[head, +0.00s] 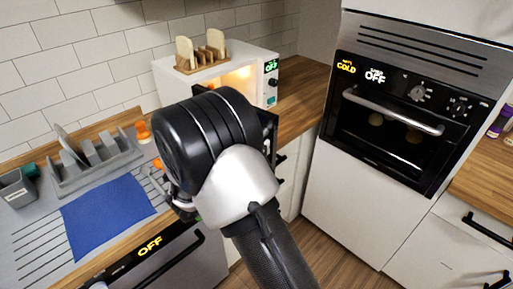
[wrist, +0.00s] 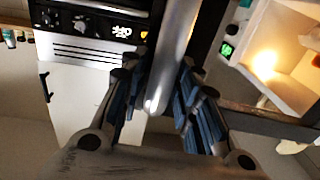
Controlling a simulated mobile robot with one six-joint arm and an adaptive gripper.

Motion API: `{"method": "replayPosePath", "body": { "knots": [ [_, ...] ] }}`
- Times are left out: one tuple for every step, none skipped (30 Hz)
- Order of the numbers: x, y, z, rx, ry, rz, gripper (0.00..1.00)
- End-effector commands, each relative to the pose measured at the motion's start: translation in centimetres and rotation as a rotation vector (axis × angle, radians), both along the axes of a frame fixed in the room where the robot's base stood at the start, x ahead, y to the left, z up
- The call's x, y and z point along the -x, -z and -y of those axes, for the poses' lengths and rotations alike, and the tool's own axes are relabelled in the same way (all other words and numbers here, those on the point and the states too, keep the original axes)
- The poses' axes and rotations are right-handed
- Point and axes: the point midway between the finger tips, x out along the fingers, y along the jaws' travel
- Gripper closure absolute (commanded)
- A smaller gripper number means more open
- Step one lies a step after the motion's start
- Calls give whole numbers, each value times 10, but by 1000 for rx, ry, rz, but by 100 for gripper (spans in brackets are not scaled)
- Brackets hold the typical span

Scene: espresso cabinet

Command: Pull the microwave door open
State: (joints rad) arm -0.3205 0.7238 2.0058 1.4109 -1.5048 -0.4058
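The white microwave (head: 172,82) stands on the counter at the back, its lit inside partly showing behind my arm. Its lit cavity also shows at the right of the wrist view (wrist: 285,75). The dark door (head: 272,128) is swung out from the body, mostly hidden by my arm in the head view. In the wrist view, the silver door handle (wrist: 172,60) runs between the blue-padded fingers of my gripper (wrist: 160,100). The fingers lie close on both sides of it and appear shut on it. The fingertips are hidden in the head view.
A wooden rack (head: 203,60) with boards stands on the microwave. An oven (head: 400,125) is built into the tall cabinet at right. A grey dish rack (head: 95,165) and blue cloth (head: 105,212) are at left. Open floor shows (head: 330,255) between the cabinets.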

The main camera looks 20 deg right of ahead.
Motion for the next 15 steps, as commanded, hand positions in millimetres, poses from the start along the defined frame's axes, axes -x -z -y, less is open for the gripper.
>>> {"method": "replayPosePath", "body": {
  "knots": [
    [0, 0, 0, -1, 0, 0, 65],
    [0, 1, 0, 0, 0, -1, 63],
    [0, 1, 0, -1, 0, -2, 61],
    [0, 1, 0, -1, 0, -2, 61],
    [0, 1, 0, -1, 0, -2, 61],
    [0, 1, 0, -1, 0, -2, 61],
    [0, 1, 0, -1, 0, -2, 61],
    [0, 1, 0, -1, 0, -2, 61],
    [0, 1, 0, -2, 0, -2, 61],
    [0, 1, 0, -2, 0, -2, 61],
    [0, 1, 0, -2, 0, -2, 61],
    [1, 2, -1, -2, 0, -2, 61],
    [1, 1, -2, -2, -1, -2, 61],
    [2, 1, -4, -2, -1, -2, 61],
    [4, 1, -7, -2, -1, -2, 61]
  ]
}}
